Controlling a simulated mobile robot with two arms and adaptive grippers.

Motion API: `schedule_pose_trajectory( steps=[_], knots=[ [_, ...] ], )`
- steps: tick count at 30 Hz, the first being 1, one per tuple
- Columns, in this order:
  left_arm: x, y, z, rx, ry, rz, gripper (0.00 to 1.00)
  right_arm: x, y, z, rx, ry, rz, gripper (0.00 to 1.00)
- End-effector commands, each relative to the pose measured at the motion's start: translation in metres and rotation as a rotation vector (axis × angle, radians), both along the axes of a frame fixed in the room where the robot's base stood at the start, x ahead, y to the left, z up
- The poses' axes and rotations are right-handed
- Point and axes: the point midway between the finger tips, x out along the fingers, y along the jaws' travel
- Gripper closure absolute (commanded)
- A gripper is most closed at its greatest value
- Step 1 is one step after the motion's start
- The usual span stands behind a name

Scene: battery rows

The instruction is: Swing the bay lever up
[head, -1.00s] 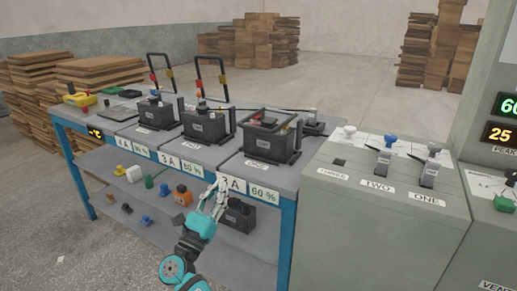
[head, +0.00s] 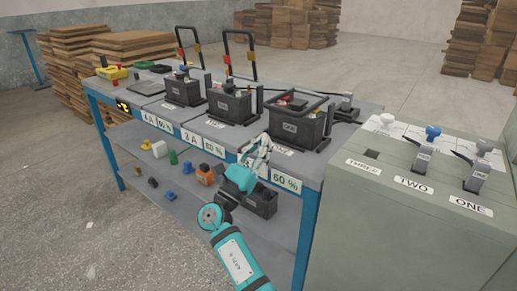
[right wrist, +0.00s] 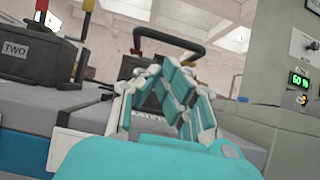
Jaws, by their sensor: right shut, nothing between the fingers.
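The black bay lever (head: 303,97) at the bay marked ONE lies low, its bar around the top of the dark battery (head: 297,127). Two similar levers stand upright at the other bays, a left one (head: 180,48) and a middle one (head: 253,55). My right gripper (head: 262,138) is shut and empty at the bench's front edge, in front of and left of battery ONE, apart from the lever. In the right wrist view the lever bar (right wrist: 170,39) shows beyond the fingers (right wrist: 160,72), which hide part of battery ONE. My left gripper is not in view.
The blue-framed bench (head: 307,225) has a lower shelf with small coloured parts and a dark battery (head: 262,203). A grey-green cabinet (head: 345,215) with several switches stands close on the right.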

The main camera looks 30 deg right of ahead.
Motion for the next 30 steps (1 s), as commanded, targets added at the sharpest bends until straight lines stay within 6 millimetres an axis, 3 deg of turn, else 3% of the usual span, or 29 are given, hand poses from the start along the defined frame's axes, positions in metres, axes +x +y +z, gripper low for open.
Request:
schedule_pose_trajectory(
  steps=[10, 28, 30],
  knots=[
    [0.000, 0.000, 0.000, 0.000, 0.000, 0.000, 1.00, 0.017, -0.041, 0.029, 0.000, 0.000, -0.001, 1.00],
    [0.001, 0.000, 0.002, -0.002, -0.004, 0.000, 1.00, 0.019, -0.048, 0.035, 0.004, 0.003, -0.001, 1.00],
    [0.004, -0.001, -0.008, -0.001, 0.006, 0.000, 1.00, 0.019, -0.050, 0.037, 0.010, 0.006, -0.001, 1.00]
  ],
)
